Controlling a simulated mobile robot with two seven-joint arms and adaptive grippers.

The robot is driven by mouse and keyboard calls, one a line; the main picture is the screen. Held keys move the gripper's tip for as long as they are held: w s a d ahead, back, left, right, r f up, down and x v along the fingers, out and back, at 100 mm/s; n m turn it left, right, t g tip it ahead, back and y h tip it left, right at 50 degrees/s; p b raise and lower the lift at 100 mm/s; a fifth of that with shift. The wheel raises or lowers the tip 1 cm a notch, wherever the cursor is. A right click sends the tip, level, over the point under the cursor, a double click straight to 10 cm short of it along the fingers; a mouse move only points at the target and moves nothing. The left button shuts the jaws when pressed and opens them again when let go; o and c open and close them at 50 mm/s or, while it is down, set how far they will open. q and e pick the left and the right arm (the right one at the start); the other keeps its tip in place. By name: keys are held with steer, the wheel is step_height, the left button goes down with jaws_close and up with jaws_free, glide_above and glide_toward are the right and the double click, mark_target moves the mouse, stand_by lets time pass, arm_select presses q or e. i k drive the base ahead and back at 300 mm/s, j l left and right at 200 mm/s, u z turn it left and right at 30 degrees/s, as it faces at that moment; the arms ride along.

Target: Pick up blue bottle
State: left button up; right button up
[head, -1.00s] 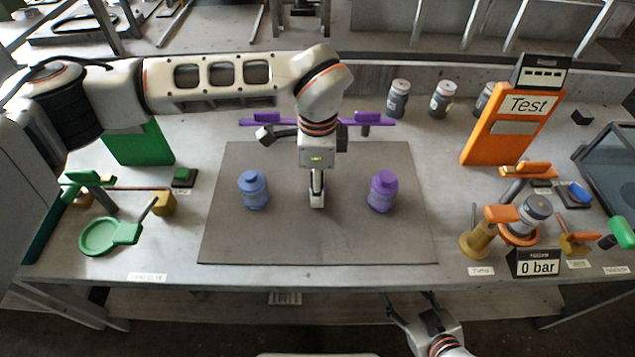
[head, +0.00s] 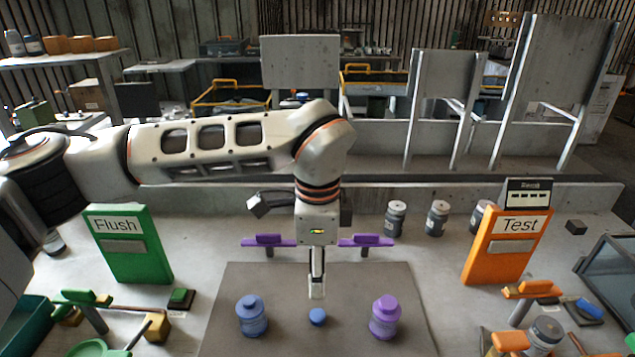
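The blue bottle (head: 252,316) stands upright on the left part of the dark mat (head: 236,280). A purple bottle (head: 385,317) stands on the mat's right part. A small round blue object (head: 317,316) lies between them. My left gripper (head: 316,290) points down over the mat between the two bottles, just above the small blue object in the picture and clear of the blue bottle. It is seen edge-on, so its finger gap is hidden. Nothing shows held in it. My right gripper is out of the frame.
Purple brackets (head: 366,241) stand behind the mat. A green Flush panel (head: 128,243) stands left and an orange Test panel (head: 507,245) right. Several grey bottles (head: 437,218) stand at the back. Green-handled fittings (head: 82,299) are at left, orange ones at lower right.

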mark_target(249, 310)
steer(key=k, duration=1)
